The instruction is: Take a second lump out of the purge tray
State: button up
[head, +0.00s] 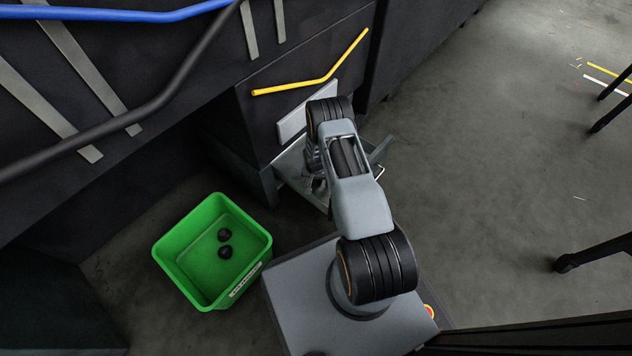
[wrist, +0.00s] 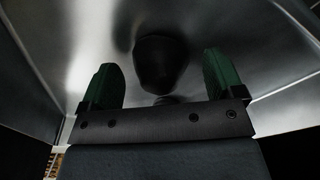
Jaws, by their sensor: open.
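In the wrist view my gripper (wrist: 163,84) is open, with a dark green finger on each side. A dark rounded lump (wrist: 161,62) lies in the metal purge tray (wrist: 75,45), between the two fingers and apart from both. A smaller dark shape (wrist: 165,100) shows just below the lump, partly hidden by the gripper's front bar; I cannot tell whether it is another lump. In the head view the tray (head: 290,165) shows beneath my arm, which hides the gripper and most of the tray's inside.
A green bin (head: 180,252) stands on the floor left of my base with two black lumps (head: 225,244) in it. A dark cabinet (head: 265,115) with a yellow tube (head: 315,80) rises behind the tray. Open floor (head: 490,150) lies to the right, with dark legs at the edge.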

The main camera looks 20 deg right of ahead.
jog(key=c, duration=1)
